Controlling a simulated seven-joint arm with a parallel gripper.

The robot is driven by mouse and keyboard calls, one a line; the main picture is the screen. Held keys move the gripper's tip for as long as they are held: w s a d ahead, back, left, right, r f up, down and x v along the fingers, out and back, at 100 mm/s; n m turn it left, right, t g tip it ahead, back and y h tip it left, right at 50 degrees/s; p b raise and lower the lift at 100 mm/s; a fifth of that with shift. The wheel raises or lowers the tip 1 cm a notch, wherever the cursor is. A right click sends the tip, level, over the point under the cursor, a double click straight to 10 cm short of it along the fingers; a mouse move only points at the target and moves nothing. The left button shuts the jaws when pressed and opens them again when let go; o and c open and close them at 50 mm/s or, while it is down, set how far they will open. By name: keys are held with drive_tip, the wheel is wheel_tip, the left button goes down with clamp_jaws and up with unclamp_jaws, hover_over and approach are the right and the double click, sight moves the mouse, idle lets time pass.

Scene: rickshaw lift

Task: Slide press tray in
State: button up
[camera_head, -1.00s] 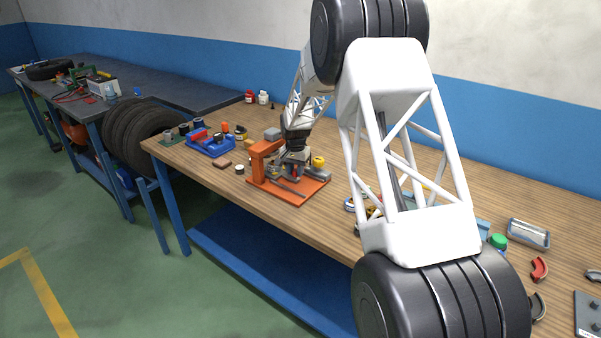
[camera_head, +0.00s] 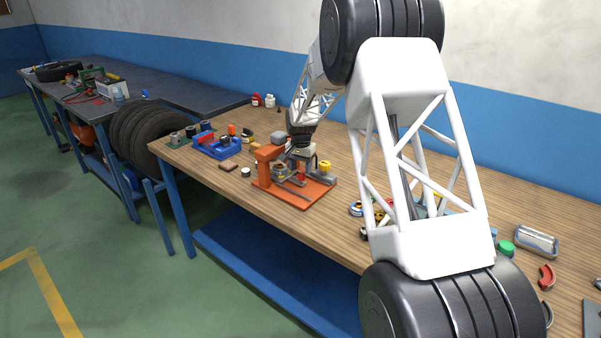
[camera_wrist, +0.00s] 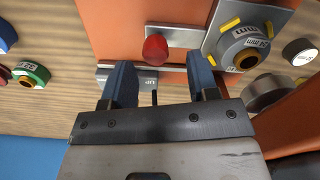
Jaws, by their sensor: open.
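The orange press (camera_head: 264,166) stands on its orange base plate (camera_head: 320,190) near the front edge of the wooden bench. In the wrist view, a grey tray plate (camera_wrist: 212,50) with yellow marks carries a ring labelled 32 mm (camera_wrist: 240,48). A metal strip (camera_wrist: 185,37) runs left from the plate and bears a red knob (camera_wrist: 155,48). My gripper (camera_wrist: 160,66) has its two blue fingers apart, with the knob just beyond their tips and nothing clasped. A grey block marked UP (camera_wrist: 148,82) shows between the fingers. In the head view my gripper (camera_head: 301,156) is over the press base.
A blue holder (camera_head: 217,147) with small parts stands left of the press. A yellow-topped part (camera_head: 325,166) is close on its right. Rings (camera_head: 357,208) lie farther right. The bench behind the press is largely clear.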

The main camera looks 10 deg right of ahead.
drive_tip(key=shift+r, duration=2.55)
drive_tip(key=shift+s+r, duration=0.4)
drive_tip(key=shift+r, duration=0.05)
drive_tip(key=s+d+r+n, duration=0.1)
drive_tip(key=s+d+r, duration=0.1)
drive_tip(key=s+r, duration=0.6)
drive_tip(key=s+d+r+n+t, duration=0.1)
drive_tip(key=s+r, duration=0.2)
drive_tip(key=s, duration=0.9)
drive_tip(key=s+d+r+n, duration=0.1)
drive_tip(key=s+d+r, duration=0.1)
drive_tip(key=s+r, duration=0.65)
drive_tip(key=s+f+n, duration=0.1)
drive_tip(key=s+f, duration=0.1)
drive_tip(key=s, duration=1.4)
drive_tip(key=s+d+f+n+t, duration=0.1)
drive_tip(key=s+f, duration=0.2)
drive_tip(key=s, duration=1.4)
drive_tip(key=shift+s+d+f+n+t, duration=0.2)
drive_tip(key=shift+d+n+t, duration=0.1)
drive_tip(key=shift+n, duration=0.1)
